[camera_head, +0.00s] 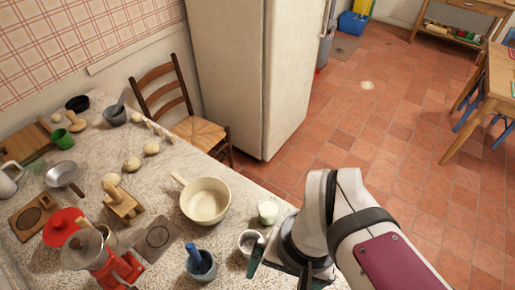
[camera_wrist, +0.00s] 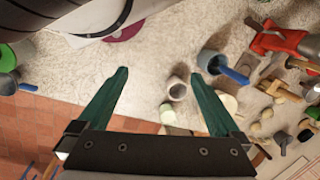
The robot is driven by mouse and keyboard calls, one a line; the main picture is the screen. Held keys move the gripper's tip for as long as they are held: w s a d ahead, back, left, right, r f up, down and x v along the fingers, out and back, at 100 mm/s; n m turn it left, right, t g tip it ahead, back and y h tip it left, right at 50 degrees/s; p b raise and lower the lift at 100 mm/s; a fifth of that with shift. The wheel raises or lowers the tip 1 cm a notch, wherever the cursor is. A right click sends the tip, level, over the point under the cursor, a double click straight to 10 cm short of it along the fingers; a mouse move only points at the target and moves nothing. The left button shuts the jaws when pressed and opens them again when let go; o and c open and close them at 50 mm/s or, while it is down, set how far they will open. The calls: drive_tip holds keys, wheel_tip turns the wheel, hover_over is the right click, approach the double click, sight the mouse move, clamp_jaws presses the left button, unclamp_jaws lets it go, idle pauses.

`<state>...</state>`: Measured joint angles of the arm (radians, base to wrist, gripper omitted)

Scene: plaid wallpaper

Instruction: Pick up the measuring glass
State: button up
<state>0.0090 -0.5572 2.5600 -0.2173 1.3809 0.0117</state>
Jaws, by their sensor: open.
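A small clear glass with pale contents (camera_head: 268,211) stands near the table's right edge; it looks like the measuring glass, though its markings are too small to make out. It also shows in the wrist view (camera_wrist: 167,114). A pale cup (camera_head: 249,240) stands close to it and shows in the wrist view (camera_wrist: 177,88). My gripper (camera_wrist: 159,74) is open and empty, pointing down over the table. In the wrist view the cup and glass appear between its green fingers, with the cup nearer the fingertips. In the head view my arm hides much of the gripper.
A cream saucepan (camera_head: 205,200) stands left of the glass. A red coffee grinder (camera_head: 100,262) and several boards crowd the left. A chair (camera_head: 190,120) stands behind.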

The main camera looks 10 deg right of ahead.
drive_tip(key=w+a+m+g+y, duration=0.25)
drive_tip(key=a+m+y, duration=0.25)
drive_tip(key=a+y, duration=0.4)
drive_tip(key=m+t, duration=1.5)
drive_tip(key=m, duration=0.1)
hover_over(263, 208)
drive_tip(key=s+a, duration=0.2)
drive_tip(key=s, duration=0.2)
wheel_tip(263, 208, down, 7)
drive_tip(key=d+f+m+h, duration=0.1)
drive_tip(key=f, duration=0.3)
drive_tip(key=s+d+f+m+h, duration=0.1)
drive_tip(key=d+f+m+h, duration=0.1)
drive_tip(key=f, duration=0.2)
drive_tip(key=d+f+m+h, duration=0.1)
drive_tip(key=d+f, duration=0.1)
drive_tip(key=f, duration=0.1)
drive_tip(key=shift+s+f+m, duration=0.3)
drive_tip(key=shift+s+f, duration=0.1)
drive_tip(key=x, duration=0.3)
drive_tip(key=f+x, duration=0.1)
drive_tip(key=x, duration=0.3)
clamp_jaws()
drive_tip(key=shift+r, duration=0.15)
